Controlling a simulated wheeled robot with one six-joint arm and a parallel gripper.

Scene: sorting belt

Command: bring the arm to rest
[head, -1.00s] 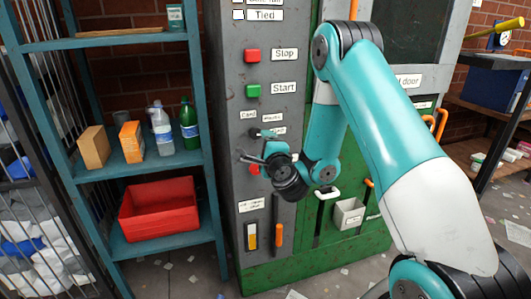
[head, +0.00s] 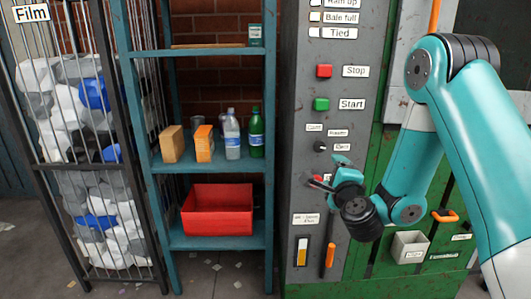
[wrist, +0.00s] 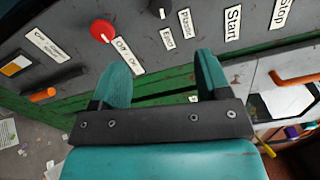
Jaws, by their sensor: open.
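My arm reaches in from the right in the head view, bent at the elbow, with its wrist low in front of the grey control panel (head: 305,145). My gripper (head: 328,172) is in front of the panel, below the Start button (head: 321,104). In the wrist view my gripper (wrist: 163,78) shows two teal fingers spread apart with nothing between them. Beyond the fingers are the panel labels and a red knob (wrist: 101,33). I cannot tell exactly how close the fingertips are to the panel.
A teal shelf (head: 209,242) with boxes, bottles and a red bin (head: 217,212) stands left of the panel. A barred cage (head: 160,262) of film bags is at far left. An orange handle (head: 330,260) sits low on the panel. Floor at front left is mostly open, with scraps.

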